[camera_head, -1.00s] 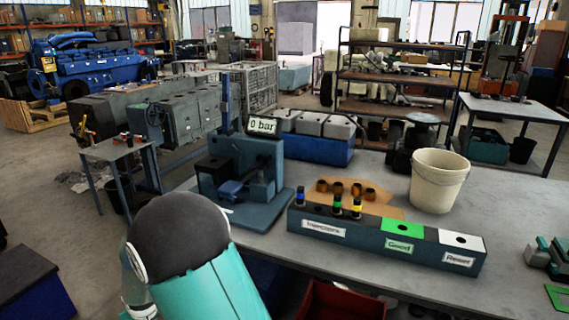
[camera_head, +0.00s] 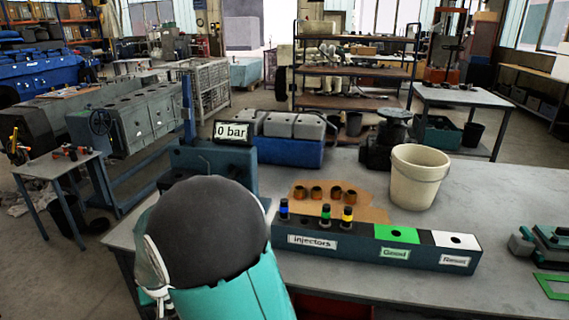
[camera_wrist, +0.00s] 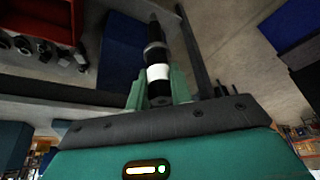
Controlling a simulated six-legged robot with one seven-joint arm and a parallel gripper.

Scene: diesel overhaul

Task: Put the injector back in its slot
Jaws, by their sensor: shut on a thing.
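My gripper (camera_wrist: 160,92) shows in the wrist view with its green fingers closed around an injector (camera_wrist: 155,48), a dark cylinder with a white band. The injector points away from the palm. In the head view my arm hides the gripper and the held injector. The long dark rack (camera_head: 345,246) labelled "Injectors" stands on the bench. Three injectors stand upright in it, with a blue band (camera_head: 284,210), a green band (camera_head: 326,214) and a yellow band (camera_head: 347,217). The rack also has a green section (camera_head: 396,233) labelled "Good" and a white section (camera_head: 455,239), each with a hole.
A test stand with a "0 bar" display (camera_head: 232,131) is partly hidden behind my arm. Several copper-coloured rings (camera_head: 318,192) lie behind the rack, and a cream bucket (camera_head: 418,178) stands nearby. Green-grey tools (camera_head: 545,243) lie at the right. The bench (camera_head: 510,200) is clear between them.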

